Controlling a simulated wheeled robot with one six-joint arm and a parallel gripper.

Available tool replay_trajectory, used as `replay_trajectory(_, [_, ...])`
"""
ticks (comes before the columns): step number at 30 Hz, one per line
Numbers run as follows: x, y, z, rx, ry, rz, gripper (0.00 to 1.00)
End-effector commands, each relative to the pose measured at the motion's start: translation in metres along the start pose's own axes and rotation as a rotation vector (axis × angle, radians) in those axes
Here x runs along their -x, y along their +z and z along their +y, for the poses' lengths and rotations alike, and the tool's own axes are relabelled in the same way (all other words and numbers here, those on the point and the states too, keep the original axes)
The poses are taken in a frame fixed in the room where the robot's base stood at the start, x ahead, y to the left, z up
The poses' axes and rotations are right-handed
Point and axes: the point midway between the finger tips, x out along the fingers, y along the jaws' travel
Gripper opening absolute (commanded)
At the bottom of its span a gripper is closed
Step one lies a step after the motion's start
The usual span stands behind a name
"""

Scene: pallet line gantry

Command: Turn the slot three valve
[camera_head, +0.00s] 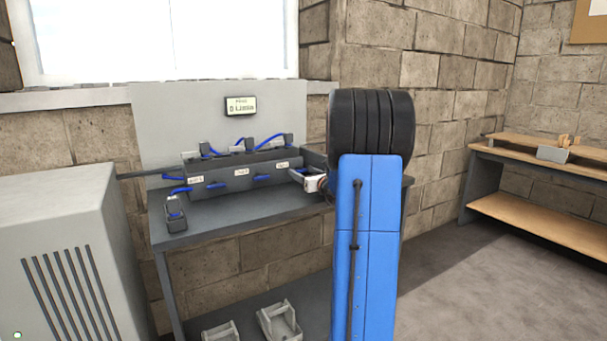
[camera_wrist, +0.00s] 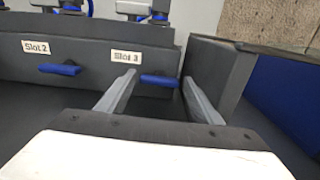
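The slot three valve (camera_wrist: 160,81) is a blue horizontal lever on the front of a dark grey manifold box, below the white "Slot 3" label (camera_wrist: 126,57). My gripper (camera_wrist: 160,90) is open, with its two grey fingers pointing at the box. In the wrist view the lever shows between the fingertips, with a gap to each finger; I cannot tell the exact depth between them. In the head view my gripper (camera_head: 302,175) is at the right end of the manifold (camera_head: 228,180), and the slot three lever is not clearly visible there.
The slot two valve (camera_wrist: 59,69) is a similar blue lever to the left. A dark side wall (camera_wrist: 222,75) stands close to the right finger. The manifold rests on a dark bench (camera_head: 215,228). A small display (camera_head: 240,106) hangs on the panel behind. A grey cabinet (camera_head: 60,240) stands left.

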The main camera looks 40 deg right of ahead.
Motion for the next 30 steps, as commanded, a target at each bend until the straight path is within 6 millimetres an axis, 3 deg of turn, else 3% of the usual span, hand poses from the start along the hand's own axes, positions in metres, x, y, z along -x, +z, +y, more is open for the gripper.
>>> replay_trajectory(14, [0.009,0.001,-0.001,0.001,-0.001,-0.001,0.7])
replay_trajectory(30, [0.11,0.001,-0.001,0.002,-0.003,-0.001,0.7])
